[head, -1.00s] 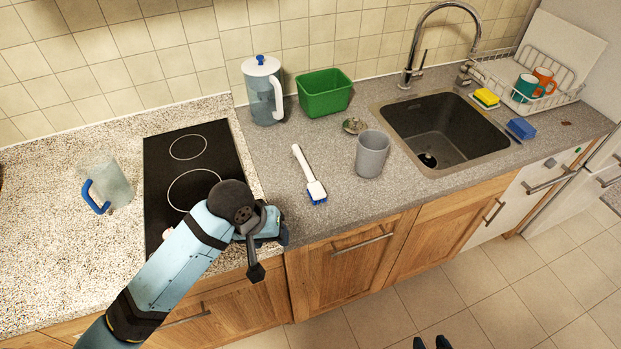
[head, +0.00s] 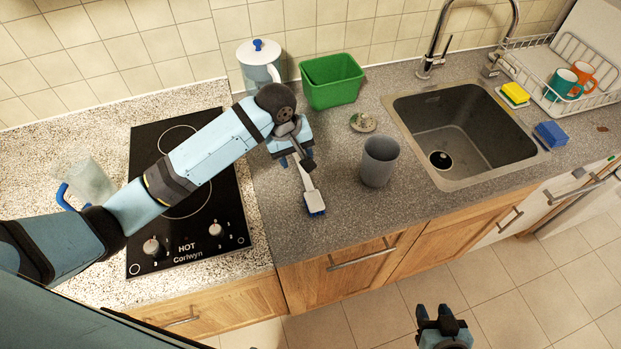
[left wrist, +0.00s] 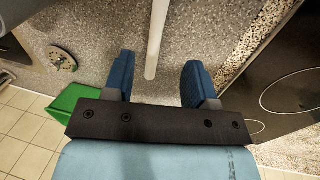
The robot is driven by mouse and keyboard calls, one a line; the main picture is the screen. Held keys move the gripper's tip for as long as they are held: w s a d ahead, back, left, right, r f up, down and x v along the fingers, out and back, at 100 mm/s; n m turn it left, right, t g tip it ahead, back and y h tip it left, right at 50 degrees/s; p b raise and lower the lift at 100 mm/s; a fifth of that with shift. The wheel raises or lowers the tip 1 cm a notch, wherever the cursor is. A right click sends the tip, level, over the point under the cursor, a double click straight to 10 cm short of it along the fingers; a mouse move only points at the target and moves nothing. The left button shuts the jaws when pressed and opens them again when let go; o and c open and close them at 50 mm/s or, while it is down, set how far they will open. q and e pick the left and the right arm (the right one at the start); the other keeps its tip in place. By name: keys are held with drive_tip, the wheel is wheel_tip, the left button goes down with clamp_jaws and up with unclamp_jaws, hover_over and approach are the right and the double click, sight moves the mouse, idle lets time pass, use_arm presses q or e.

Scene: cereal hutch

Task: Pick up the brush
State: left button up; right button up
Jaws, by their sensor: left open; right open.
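The brush (head: 310,191) lies on the grey counter with its white handle toward the wall and its blue bristles toward the front edge. My left gripper (head: 294,160) is above the handle's far end, hiding part of it. In the left wrist view the white handle (left wrist: 156,40) runs between the two blue fingers of my left gripper (left wrist: 158,82), with a gap on each side. The left gripper is open and empty. My right gripper (head: 436,314) is open and empty, low over the floor in front of the cabinets.
A grey cup (head: 379,162) stands right of the brush. Behind are a green bin (head: 332,82), a small dish (head: 363,123) and a lidded pitcher (head: 259,58), partly hidden by my arm. The sink (head: 465,135) is right; the black cooktop (head: 185,235) is left.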

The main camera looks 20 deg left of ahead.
sight(305, 176)
use_arm(q)
drive_tip(key=f, duration=0.4)
drive_tip(key=shift+d+f, duration=0.2)
drive_tip(key=shift+d, duration=0.2)
drive_tip(key=shift+w+d+f, duration=0.1)
drive_tip(key=shift+w+f, duration=0.1)
drive_tip(key=shift+f, duration=0.35)
drive_tip(key=f, duration=0.1)
drive_tip(key=f+p, duration=0.1)
drive_tip(key=f, duration=0.1)
drive_tip(key=d+f, duration=0.1)
drive_tip(key=shift+w+f, duration=0.4)
drive_tip(key=shift+c, duration=0.4)
clamp_jaws()
